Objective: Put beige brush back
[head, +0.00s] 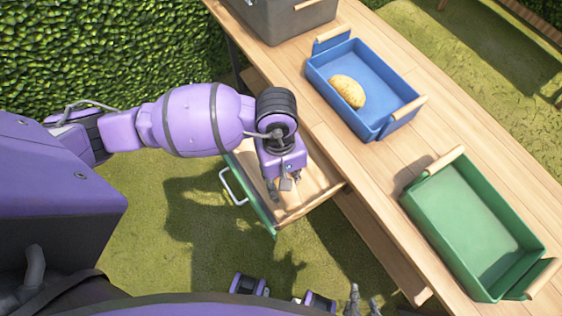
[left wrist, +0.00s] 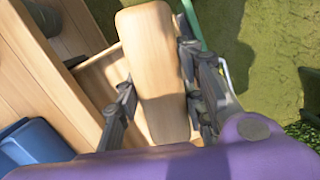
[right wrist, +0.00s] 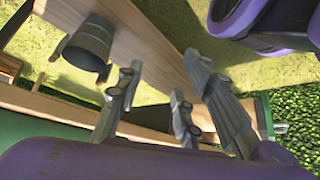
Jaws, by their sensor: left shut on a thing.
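In the left wrist view, my left gripper (left wrist: 158,82) is shut on a beige, smooth wooden piece that looks like the beige brush (left wrist: 157,62). It lies lengthwise between the fingers, and its underside is hidden. In the head view my left gripper (head: 278,186) points down over the open drawer (head: 318,186); the brush is hard to make out there. The drawer has a green front with a white handle and a wooden inside. My right gripper (head: 364,303) is at the bottom edge of the head view. In the right wrist view its fingers (right wrist: 157,90) are apart and empty.
A blue tray (head: 365,122) with a rounded yellowish thing (head: 347,91) stands on the wooden table (head: 390,165). An empty green tray (head: 475,225) is at the right and a grey bin (head: 285,18) at the back. The right wrist view shows a dark grey bucket-like thing (right wrist: 89,42).

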